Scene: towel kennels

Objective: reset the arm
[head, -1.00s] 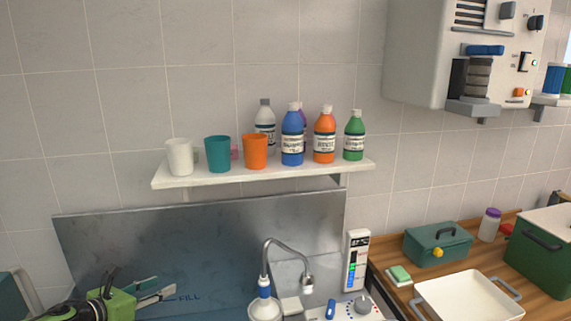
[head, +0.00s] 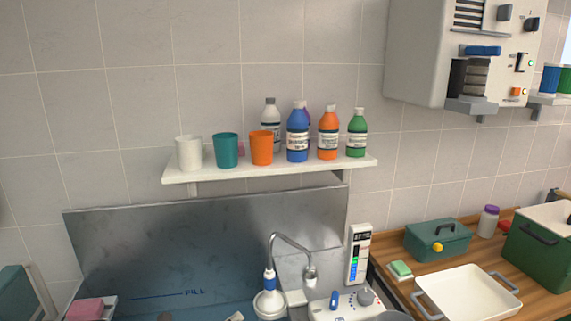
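Neither of my grippers shows in the head view now. The tub with the blue FILL line (head: 180,294) lies open to view at the lower left, with no arm over it. A curved tap (head: 293,246) stands at its right side. A small pale shape at the bottom edge, left of the tap base, is too cut off to identify.
A wall shelf (head: 270,172) holds a white cup (head: 189,153), a teal cup (head: 227,150), an orange cup (head: 261,147) and several bottles. A white tray (head: 467,293) and a green toolbox (head: 438,240) sit on the wooden counter. A pink item (head: 86,308) is lower left.

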